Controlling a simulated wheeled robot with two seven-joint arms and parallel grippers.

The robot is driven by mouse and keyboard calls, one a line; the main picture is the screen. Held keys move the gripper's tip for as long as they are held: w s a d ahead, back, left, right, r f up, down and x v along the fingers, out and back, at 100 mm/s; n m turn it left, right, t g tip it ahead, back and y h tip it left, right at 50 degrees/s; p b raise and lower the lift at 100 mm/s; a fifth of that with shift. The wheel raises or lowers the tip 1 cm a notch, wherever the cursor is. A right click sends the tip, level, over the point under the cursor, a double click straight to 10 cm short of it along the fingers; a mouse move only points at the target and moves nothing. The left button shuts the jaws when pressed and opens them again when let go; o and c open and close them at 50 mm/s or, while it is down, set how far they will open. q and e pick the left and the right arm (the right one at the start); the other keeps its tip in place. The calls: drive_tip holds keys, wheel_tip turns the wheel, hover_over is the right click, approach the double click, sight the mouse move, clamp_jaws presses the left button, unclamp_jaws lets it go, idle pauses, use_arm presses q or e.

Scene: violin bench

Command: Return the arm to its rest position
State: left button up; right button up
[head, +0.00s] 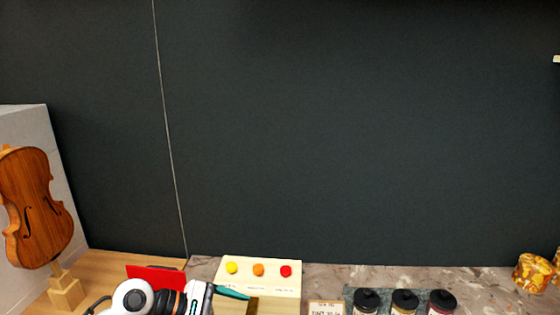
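My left arm enters at the bottom left of the head view, with white and black joints. Its silvery end (199,297) is cut off by the bottom edge, and its fingertips cannot be made out. A thin dark green piece (233,293) sticks out just right of it, in front of a pale board; I cannot tell whether it is held. My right gripper is not in view.
A pale board (262,283) bears yellow, orange and red knobs. A violin body (38,207) stands on a wooden block at left. A red panel (150,273) is behind my arm. Three dark-lidded jars (404,300) and an amber lump (532,273) are at right.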

use_arm(q)
drive_tip(key=s+d+r+n+t+h, duration=0.1)
drive_tip(key=d+r+n+t+h, duration=0.2)
drive_tip(key=d+r+n+h, duration=0.25)
drive_tip(key=a+r+n+t+y, duration=0.3)
drive_tip(key=a+r+n+t, duration=0.25)
drive_tip(key=n+t, duration=0.95)
drive_tip(key=s+a+f+n+g+y, duration=0.35)
drive_tip(key=a+f+n+y, duration=0.35)
drive_tip(key=n, duration=0.7)
drive_tip(key=s+a+f+n+g+y, duration=0.2)
drive_tip(key=a+f+n+g+y, duration=0.3)
drive_tip(key=f+n+y, duration=0.65)
drive_tip(key=s+d+f+n+g+h, duration=0.15)
drive_tip(key=s+f+n+g, duration=0.3)
drive_tip(key=s, duration=0.45)
drive_tip(key=s+f+n+g+h, duration=0.3)
drive_tip(key=s+f+n+g, duration=0.15)
drive_tip(key=s, duration=0.45)
wheel_tip(320, 180, down, 26)
drive_tip(key=s, duration=0.2)
drive_tip(key=s+a+f+g, duration=0.2)
drive_tip(key=s+a+f, duration=0.1)
drive_tip(key=s+f, duration=1.2)
drive_tip(key=shift+s+f, duration=0.2)
drive_tip(key=shift+s, duration=0.35)
